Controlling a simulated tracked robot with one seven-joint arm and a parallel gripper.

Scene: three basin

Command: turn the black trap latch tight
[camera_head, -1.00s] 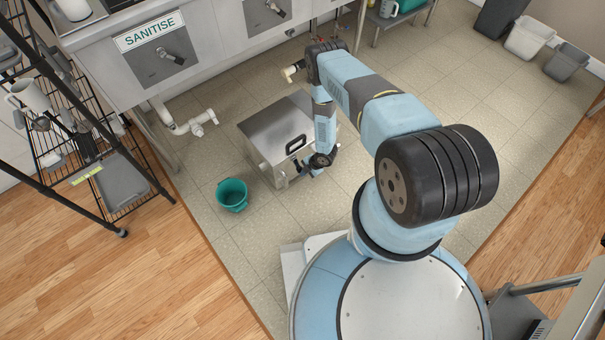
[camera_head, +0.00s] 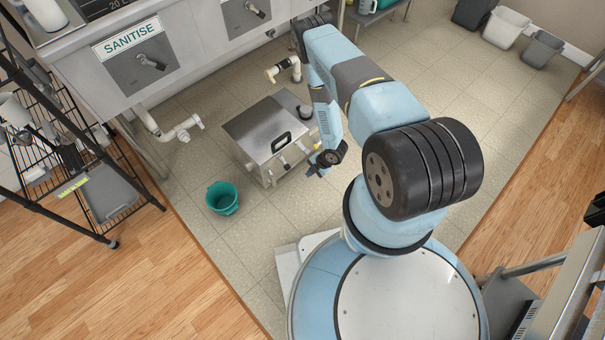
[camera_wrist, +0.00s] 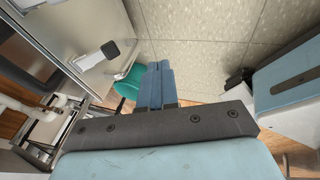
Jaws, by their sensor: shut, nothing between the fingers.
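The trap is a stainless steel box (camera_head: 262,128) on the tiled floor, with a black handle (camera_head: 281,141) on its lid. Small fittings show on its front face, too small to tell apart in the head view. In the wrist view a black-tipped latch (camera_wrist: 109,49) on a pale metal stem sticks out from the box's steel side (camera_wrist: 35,50). My gripper (camera_head: 311,173) is just right of the box's front, apart from it. In the wrist view its blue fingers (camera_wrist: 155,75) are together and empty, to the right of the latch and not touching it.
A teal bucket (camera_head: 222,198) stands on the floor left of the trap. White drain pipes (camera_head: 175,130) hang below the sinks. A wire rack (camera_head: 75,185) is at the left.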

